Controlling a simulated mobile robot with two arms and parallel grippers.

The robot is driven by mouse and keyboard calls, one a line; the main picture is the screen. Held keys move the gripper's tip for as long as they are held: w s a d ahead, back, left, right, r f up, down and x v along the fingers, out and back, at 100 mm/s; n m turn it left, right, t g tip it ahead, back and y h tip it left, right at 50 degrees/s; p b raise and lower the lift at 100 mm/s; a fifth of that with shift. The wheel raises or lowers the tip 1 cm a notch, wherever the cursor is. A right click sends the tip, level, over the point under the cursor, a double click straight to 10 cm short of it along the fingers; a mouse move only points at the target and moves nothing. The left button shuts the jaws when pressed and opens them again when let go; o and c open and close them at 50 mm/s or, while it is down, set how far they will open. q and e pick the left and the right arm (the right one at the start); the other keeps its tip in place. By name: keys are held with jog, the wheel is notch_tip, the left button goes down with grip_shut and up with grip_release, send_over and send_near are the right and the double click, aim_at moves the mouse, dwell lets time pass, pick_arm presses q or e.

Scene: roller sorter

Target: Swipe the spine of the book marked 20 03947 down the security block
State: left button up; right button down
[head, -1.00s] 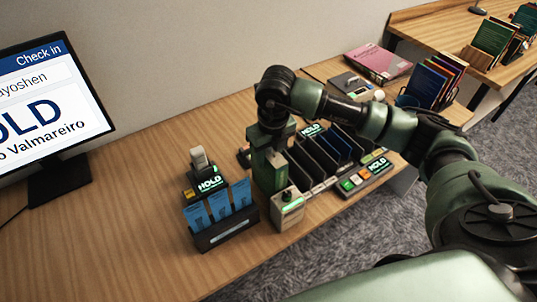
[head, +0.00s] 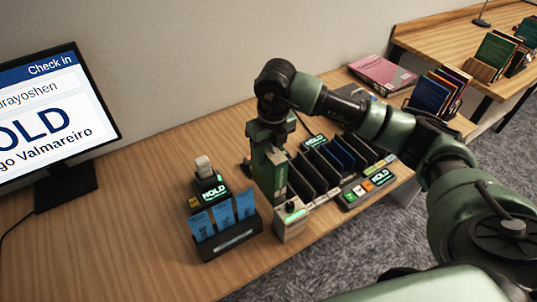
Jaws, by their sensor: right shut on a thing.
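My right gripper (head: 268,147) points straight down over the front middle of the desk. It is shut on a slim dark green book (head: 271,175), which hangs upright; its marking is too small to read. A pale grey block with a green light on top, seemingly the security block (head: 291,222), stands at the desk's front edge. The book is right beside and behind this block; I cannot tell whether they touch. My fingertips are partly hidden by the hand. My left gripper is not in view.
A holder of blue slips (head: 229,243) and a small printer reading HOLD (head: 211,190) stand left of the block. A dark slotted rack (head: 335,165) and a button panel (head: 368,188) are close on the right. A monitor (head: 55,125) stands far left.

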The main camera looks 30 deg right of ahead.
jog(key=shift+r+p, duration=2.2)
jog(key=shift+r, duration=2.05)
jog(key=shift+f, duration=0.1)
